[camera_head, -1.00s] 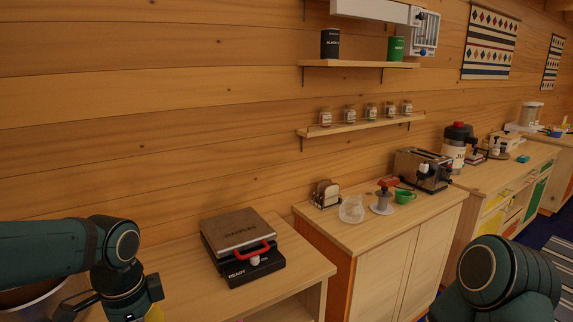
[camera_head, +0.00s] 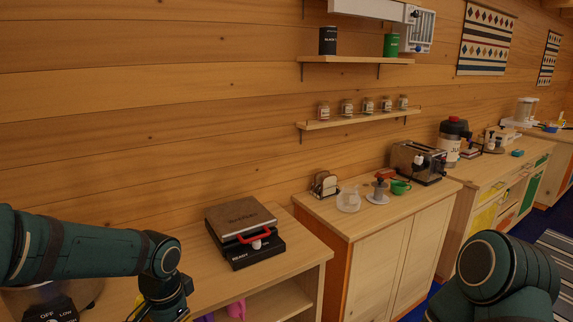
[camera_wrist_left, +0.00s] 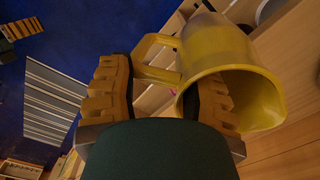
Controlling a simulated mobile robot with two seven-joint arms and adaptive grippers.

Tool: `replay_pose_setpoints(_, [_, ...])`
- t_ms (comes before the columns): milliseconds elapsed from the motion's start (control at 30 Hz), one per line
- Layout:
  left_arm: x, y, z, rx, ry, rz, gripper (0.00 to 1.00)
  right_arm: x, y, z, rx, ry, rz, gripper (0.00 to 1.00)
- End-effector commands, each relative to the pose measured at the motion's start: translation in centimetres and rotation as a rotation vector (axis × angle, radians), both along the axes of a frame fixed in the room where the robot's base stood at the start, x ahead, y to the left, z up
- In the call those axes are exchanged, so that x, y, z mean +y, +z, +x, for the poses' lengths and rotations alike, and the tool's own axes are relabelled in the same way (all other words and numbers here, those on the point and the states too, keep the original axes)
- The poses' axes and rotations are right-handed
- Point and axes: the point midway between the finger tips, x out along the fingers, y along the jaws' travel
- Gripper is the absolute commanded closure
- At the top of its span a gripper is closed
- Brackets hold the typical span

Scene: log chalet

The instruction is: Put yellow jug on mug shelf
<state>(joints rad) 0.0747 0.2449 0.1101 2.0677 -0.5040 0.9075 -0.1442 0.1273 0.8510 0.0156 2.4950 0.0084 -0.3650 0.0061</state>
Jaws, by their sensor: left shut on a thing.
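The yellow jug (camera_wrist_left: 228,62) fills the upper right of the left wrist view, tilted with its open mouth facing the camera. A pink mug-like item (camera_head: 237,308) and a purple one (camera_head: 207,317) stand on a low open shelf (camera_head: 282,301) under the counter. My right arm shows at lower right, its gripper out of frame.
A black press grill (camera_head: 243,233) stands on the counter above the low shelf. A pot with a dial base (camera_head: 52,311) is at lower left, near my left arm. A toaster (camera_head: 417,161), glass bowl and green cup (camera_head: 399,187) stand on the neighbouring counter.

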Motion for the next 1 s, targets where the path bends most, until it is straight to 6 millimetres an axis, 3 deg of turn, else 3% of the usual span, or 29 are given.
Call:
replay_pose_setpoints(300, [-3.2,-5.7,2.5,-0.001,0.361,-0.008,0.91,0.0,0.0,0.0,0.000,0.000,0.000,0.53])
replay_pose_setpoints(500, [-4.2,-7.5,3.1,-0.004,0.480,-0.014,0.91,0.0,0.0,0.0,0.000,0.000,0.000,0.53])
replay_pose_setpoints(800, [-4.4,-12.3,-0.2,-0.003,0.507,-0.009,0.91,0.0,0.0,0.0,0.000,0.000,0.000,0.53])
replay_pose_setpoints(1000, [-4.5,-13.3,-1.2,-0.006,0.504,-0.015,0.91,0.0,0.0,0.0,0.000,0.000,0.000,0.53])
